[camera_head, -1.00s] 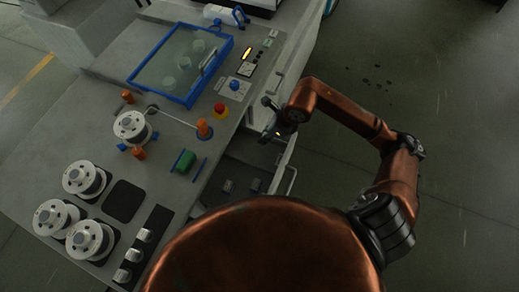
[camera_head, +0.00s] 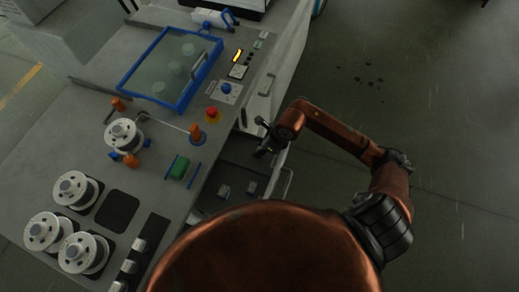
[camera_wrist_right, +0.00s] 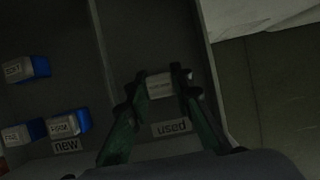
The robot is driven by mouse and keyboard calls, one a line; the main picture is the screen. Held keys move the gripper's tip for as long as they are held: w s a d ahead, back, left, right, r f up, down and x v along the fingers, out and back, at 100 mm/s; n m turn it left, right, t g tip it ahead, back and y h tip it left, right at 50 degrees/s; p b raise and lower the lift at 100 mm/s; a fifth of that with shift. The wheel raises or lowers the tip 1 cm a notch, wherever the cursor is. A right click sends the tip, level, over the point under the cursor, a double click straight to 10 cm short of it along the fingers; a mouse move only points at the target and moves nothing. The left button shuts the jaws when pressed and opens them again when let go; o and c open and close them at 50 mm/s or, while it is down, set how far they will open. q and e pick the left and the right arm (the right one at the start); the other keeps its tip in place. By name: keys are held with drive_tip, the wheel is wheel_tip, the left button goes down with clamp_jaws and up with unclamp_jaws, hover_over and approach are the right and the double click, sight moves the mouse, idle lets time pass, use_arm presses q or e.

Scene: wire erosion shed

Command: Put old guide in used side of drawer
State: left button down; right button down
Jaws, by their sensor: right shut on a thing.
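The drawer (camera_head: 232,205) is open below the machine's bench. In the right wrist view its "new" side is at the left and its "used" side (camera_wrist_right: 140,48) at the right, parted by a divider (camera_wrist_right: 101,55). My right gripper (camera_wrist_right: 160,86) is shut on the old guide (camera_wrist_right: 159,86), a small pale block with a blurred label. It holds the guide over the used side, near the "used" label (camera_wrist_right: 171,127); the height above the floor is hard to tell. In the head view my right gripper (camera_head: 262,148) is over the drawer's far right part. My left gripper is not in view.
Several blue-and-white guides (camera_wrist_right: 68,124) lie in the new side by the "new" label (camera_wrist_right: 67,146). The drawer's handle (camera_head: 287,184) faces the open floor. The bench carries several wire spools (camera_head: 75,189), a green block (camera_head: 179,168) and a blue-framed lid (camera_head: 160,95).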

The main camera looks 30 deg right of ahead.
drive_tip(key=c, duration=2.2)
unclamp_jaws()
drive_tip(key=shift+f, duration=0.15)
drive_tip(key=o, duration=0.5)
drive_tip(key=shift+r, duration=0.25)
drive_tip(key=p+v, duration=0.1)
drive_tip(key=v, duration=1.1)
